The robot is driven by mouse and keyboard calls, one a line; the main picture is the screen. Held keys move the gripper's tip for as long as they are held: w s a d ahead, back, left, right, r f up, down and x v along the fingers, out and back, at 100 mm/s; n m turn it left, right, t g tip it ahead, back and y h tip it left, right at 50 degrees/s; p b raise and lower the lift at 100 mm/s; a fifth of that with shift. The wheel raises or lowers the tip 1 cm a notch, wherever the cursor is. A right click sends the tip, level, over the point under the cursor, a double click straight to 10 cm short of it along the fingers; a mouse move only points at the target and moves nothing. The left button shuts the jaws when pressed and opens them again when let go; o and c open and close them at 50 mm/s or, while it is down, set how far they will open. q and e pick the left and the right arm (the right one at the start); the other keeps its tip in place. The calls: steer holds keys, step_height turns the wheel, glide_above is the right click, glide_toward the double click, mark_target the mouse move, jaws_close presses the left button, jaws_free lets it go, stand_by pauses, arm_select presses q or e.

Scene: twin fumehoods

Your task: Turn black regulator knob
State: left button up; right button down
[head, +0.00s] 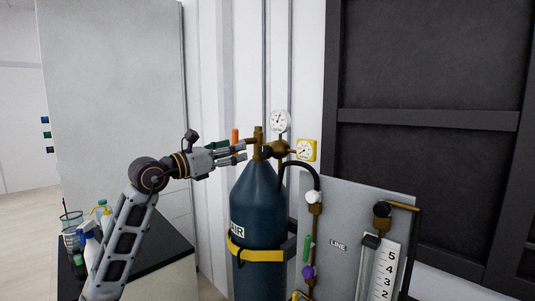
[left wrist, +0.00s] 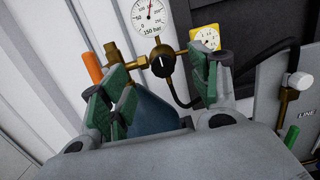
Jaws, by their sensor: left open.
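The black regulator knob (left wrist: 162,62) shows in the left wrist view, with a white mark on its face. It sits on the brass regulator (head: 282,149) at the top of the dark blue AIR cylinder (head: 258,196). My left gripper (head: 244,150) is at the left of the regulator in the head view. In the left wrist view its green-padded fingers (left wrist: 158,80) are spread apart, one on each side of the knob in the picture, with nothing between them. I cannot tell how far the fingertips are from the knob. My right gripper is not in view.
A white round gauge (head: 280,121) and a yellow gauge (head: 307,150) flank the regulator. An orange-handled part (left wrist: 91,67) is near the left finger. A black hose (head: 310,170) runs to the grey LINE panel (head: 350,215). Bottles stand on a black-topped bench (head: 150,251).

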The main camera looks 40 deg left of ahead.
mark_target(263, 152)
arm_select(q)
steer(key=shift+g, duration=0.5)
steer(key=w, duration=0.2)
steer(key=w+f+p, duration=0.1)
steer(key=w, duration=0.2)
steer(key=w+f+p, duration=0.1)
steer(key=w, duration=0.1)
steer(key=shift+w+d, duration=0.2)
steer(key=shift+w+p, duration=0.4)
steer(key=shift+w, duration=0.35)
steer(key=shift+w+d+p, duration=0.15)
steer(key=shift+w+p, duration=0.25)
steer(key=shift+w, duration=0.75)
steer(key=shift+w+d+p, duration=0.1)
steer(key=shift+w+p, duration=0.2)
steer(key=shift+w, duration=0.55)
steer(key=shift+w+f, duration=0.1)
steer(key=shift+w, duration=0.3)
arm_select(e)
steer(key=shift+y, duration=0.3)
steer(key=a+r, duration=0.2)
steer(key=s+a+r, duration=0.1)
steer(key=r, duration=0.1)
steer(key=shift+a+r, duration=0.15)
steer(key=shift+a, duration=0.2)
